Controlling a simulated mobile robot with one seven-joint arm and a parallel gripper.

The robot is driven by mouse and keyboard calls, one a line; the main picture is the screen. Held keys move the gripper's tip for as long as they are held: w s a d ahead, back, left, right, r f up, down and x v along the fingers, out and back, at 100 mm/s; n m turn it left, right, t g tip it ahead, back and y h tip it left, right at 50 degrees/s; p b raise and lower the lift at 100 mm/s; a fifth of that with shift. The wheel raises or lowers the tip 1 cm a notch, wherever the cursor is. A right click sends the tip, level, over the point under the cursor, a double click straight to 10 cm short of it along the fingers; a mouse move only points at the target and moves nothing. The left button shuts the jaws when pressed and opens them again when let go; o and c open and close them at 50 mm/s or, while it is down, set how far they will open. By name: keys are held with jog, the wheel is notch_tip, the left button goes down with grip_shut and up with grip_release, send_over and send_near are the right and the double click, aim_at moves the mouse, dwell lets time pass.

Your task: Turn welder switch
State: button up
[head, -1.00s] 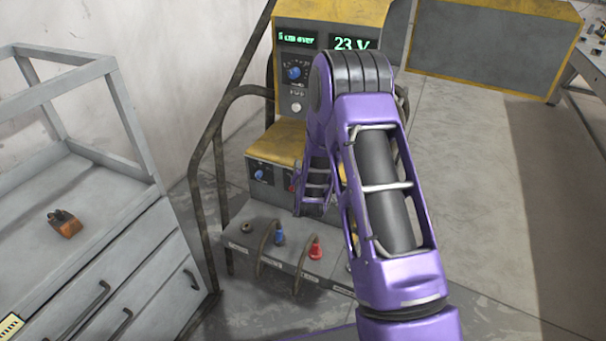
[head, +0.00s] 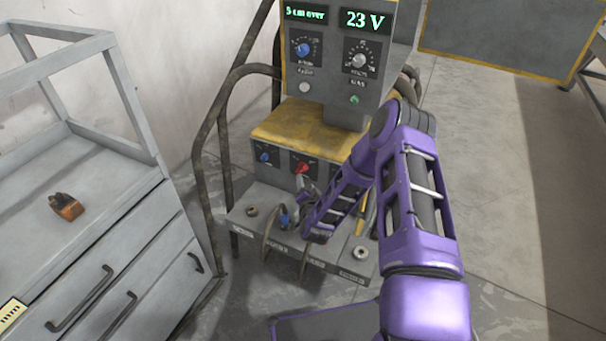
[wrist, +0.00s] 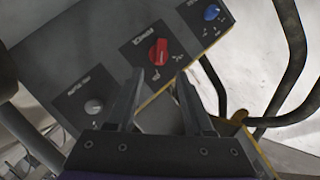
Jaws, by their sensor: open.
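The welder (head: 335,100) is a grey and yellow machine with lit displays reading "5 cm over" and "23 V". On its lower panel is a red rotary switch (head: 302,168), which also shows in the wrist view (wrist: 159,52). A blue switch (head: 264,157) sits left of it in the head view and at the upper right in the wrist view (wrist: 211,12). My gripper (wrist: 160,74) is open and empty, with its fingertips just short of the red switch, one to each side in the picture. Contact cannot be told. My arm hides part of the panel in the head view.
A grey knob (wrist: 94,106) is beside my gripper in the wrist view. Upper blue (head: 303,49) and grey (head: 359,61) dials sit under the displays. Cables and a blue plug (head: 284,217) are on the lower shelf. Bent tube rails flank the welder. A drawer cabinet (head: 100,250) stands left.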

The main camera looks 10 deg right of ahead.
aim_at(302, 170)
jog(key=b+x, duration=0.1)
jog(key=x, duration=0.7)
jog(key=shift+w+f, duration=0.1)
jog(key=shift+w, duration=0.25)
grip_shut()
